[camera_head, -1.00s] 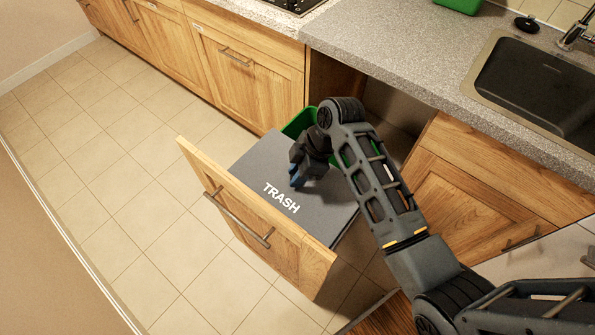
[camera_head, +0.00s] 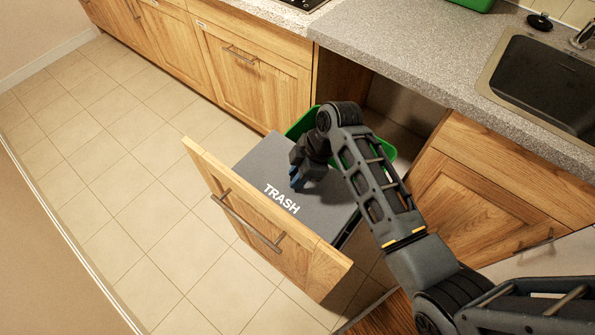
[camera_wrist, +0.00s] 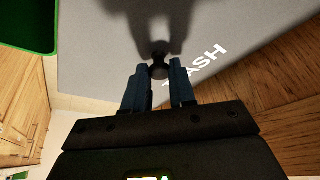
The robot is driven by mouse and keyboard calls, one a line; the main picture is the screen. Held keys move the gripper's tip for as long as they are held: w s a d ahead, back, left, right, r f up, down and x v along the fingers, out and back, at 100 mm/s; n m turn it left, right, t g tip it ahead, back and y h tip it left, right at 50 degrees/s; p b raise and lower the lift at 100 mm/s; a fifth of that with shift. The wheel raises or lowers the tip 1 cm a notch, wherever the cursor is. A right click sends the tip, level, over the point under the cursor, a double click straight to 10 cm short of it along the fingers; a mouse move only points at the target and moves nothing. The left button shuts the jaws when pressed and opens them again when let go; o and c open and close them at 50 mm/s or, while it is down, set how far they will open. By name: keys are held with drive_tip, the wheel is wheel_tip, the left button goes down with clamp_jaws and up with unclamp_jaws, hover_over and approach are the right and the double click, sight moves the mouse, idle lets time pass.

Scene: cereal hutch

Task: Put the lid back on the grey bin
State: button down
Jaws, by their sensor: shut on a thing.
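The lid (camera_head: 312,212) is a flat grey plate with "TRASH" in white and a small black knob (camera_wrist: 159,66). It lies roughly level over the pulled-out drawer, just behind the wooden drawer front (camera_head: 262,225). My gripper (camera_head: 296,182) is at the lid's middle. In the wrist view my gripper (camera_wrist: 157,72) is shut on the knob, one blue finger on each side. The grey bin is mostly hidden under the lid; a dark strip shows below the lid's right edge. I cannot tell whether the lid touches the rim.
A green bin (camera_head: 303,122) stands behind the lid, partly hidden by my arm; it also shows in the wrist view (camera_wrist: 28,22). The counter (camera_head: 400,60) with a sink overhangs the open cabinet. Floor at left is clear.

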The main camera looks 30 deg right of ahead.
drive_tip(key=shift+f+b, duration=1.9)
drive_tip(key=shift+f, duration=0.7)
drive_tip(key=shift+p, duration=0.4)
drive_tip(key=shift+f, duration=0.2)
idle(0.8)
drive_tip(key=shift+c, duration=1.9)
unclamp_jaws()
drive_tip(key=shift+r, duration=0.15)
